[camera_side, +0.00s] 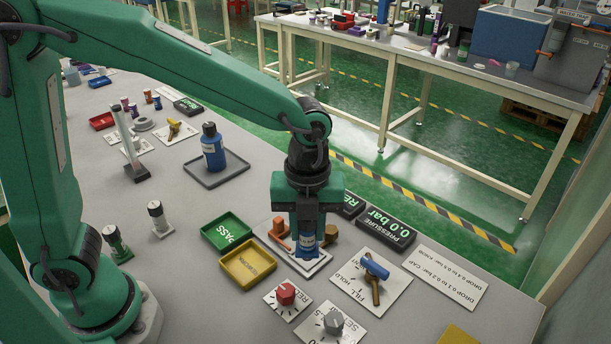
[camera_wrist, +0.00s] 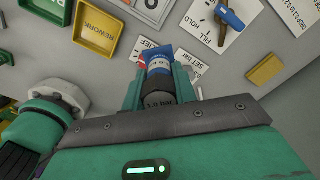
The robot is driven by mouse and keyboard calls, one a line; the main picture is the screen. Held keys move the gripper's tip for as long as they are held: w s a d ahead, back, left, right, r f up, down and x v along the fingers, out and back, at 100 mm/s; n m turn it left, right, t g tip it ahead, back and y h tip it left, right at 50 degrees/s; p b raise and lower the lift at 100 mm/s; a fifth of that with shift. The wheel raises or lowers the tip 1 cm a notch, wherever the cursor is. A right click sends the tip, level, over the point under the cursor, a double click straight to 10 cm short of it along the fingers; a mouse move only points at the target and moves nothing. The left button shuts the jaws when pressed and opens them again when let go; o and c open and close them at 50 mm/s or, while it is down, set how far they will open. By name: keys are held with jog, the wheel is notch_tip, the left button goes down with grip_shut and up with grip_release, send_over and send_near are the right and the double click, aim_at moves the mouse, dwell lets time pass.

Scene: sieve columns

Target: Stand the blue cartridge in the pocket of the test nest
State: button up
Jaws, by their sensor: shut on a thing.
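My gripper (camera_side: 306,236) points straight down over the test nest and is shut on the blue cartridge (camera_side: 305,242). The cartridge is upright between the fingers, with a white label low on its body. In the wrist view, my gripper (camera_wrist: 160,82) has a finger on each side of the cartridge (camera_wrist: 159,64), whose dark cap faces the camera. The test nest (camera_side: 309,268) is a pale plate with an orange lever at its left and a brass knob at its right. The gripper and cartridge hide the pocket, so I cannot tell whether the cartridge's lower end is inside it.
A green PASS tray (camera_side: 227,231) and yellow REWORK tray (camera_side: 248,264) lie left of the nest. A red knob (camera_side: 286,293), grey knob (camera_side: 333,322) and blue-handled valve (camera_side: 375,268) stand in front and right. A pressure display (camera_side: 386,230) is behind. A blue bottle (camera_side: 212,148) stands on a grey tray.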

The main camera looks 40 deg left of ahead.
jog(key=s+m, duration=0.1)
jog(key=m, duration=0.2)
jog(key=s+d+m, duration=0.1)
jog(key=m, duration=0.2)
jog(key=s+d+m, duration=0.1)
jog(key=m, duration=0.1)
jog(key=shift+s+d+r+m, duration=0.1)
jog(key=shift+s+d+m, duration=0.15)
jog(key=shift+s+m, duration=0.15)
jog(key=shift+w, duration=0.1)
send_over(307, 267)
jog(key=w+a, duration=0.2)
jog(key=shift+f, duration=5.5)
jog(key=shift+f, duration=0.2)
jog(key=o, duration=1.1)
